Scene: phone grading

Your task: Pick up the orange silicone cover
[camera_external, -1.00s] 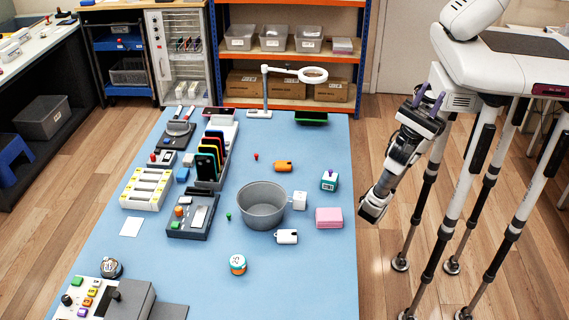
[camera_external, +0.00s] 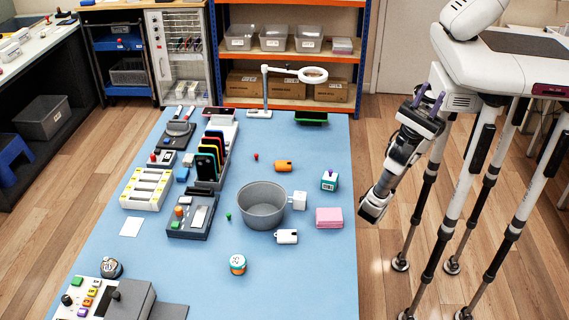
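A small orange object (camera_external: 283,166), which looks like the orange silicone cover, lies on the blue tabletop (camera_external: 325,270) behind the grey round bin. A dark spot shows on its right end. Nothing touches it. My gripper (camera_external: 371,214) hangs off the table's right edge, pointing down and to the left, well to the right of the orange object and nearer the camera. Its fingertips are too small and dark to tell open from shut. I see nothing held in it.
A rack of coloured phones (camera_external: 207,160) is left. A white lamp (camera_external: 262,112) stands at the back.

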